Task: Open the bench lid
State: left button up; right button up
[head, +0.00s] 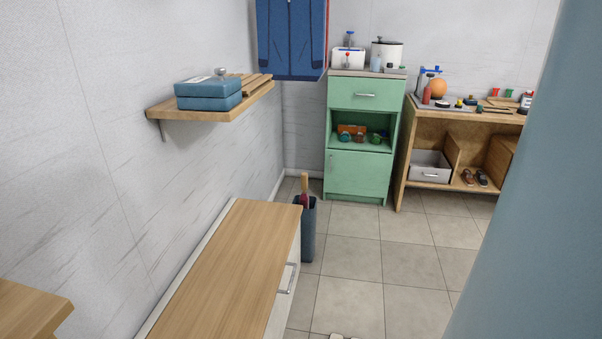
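The bench (284,290) stands along the left wall in the lower middle of the head view. It has a pale front with a metal bar handle (287,278) on its right side. Its flat wooden lid (228,265) lies level and looks closed. Nothing rests on the part of the lid that shows. The near end of the bench is cut off by the bottom edge of the picture. Neither of my grippers shows in this view.
A dark umbrella bin (308,230) stands at the bench's far right corner. A wall shelf (212,108) with a blue box (208,95) hangs above. A green cabinet (358,178) and wooden desk (402,165) stand at the back. Tiled floor (370,270) right of the bench is mostly clear.

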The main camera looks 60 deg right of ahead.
aim_at(231, 290)
jog(key=i+j+z, duration=0.1)
jog(key=z, duration=1.75)
jog(key=i+u, duration=0.1)
jog(key=u, duration=0.3)
jog(key=i+l+u, duration=0.1)
jog(key=u, duration=0.25)
jog(key=l+u, duration=0.2)
jog(key=u, duration=0.2)
jog(key=i, duration=0.05)
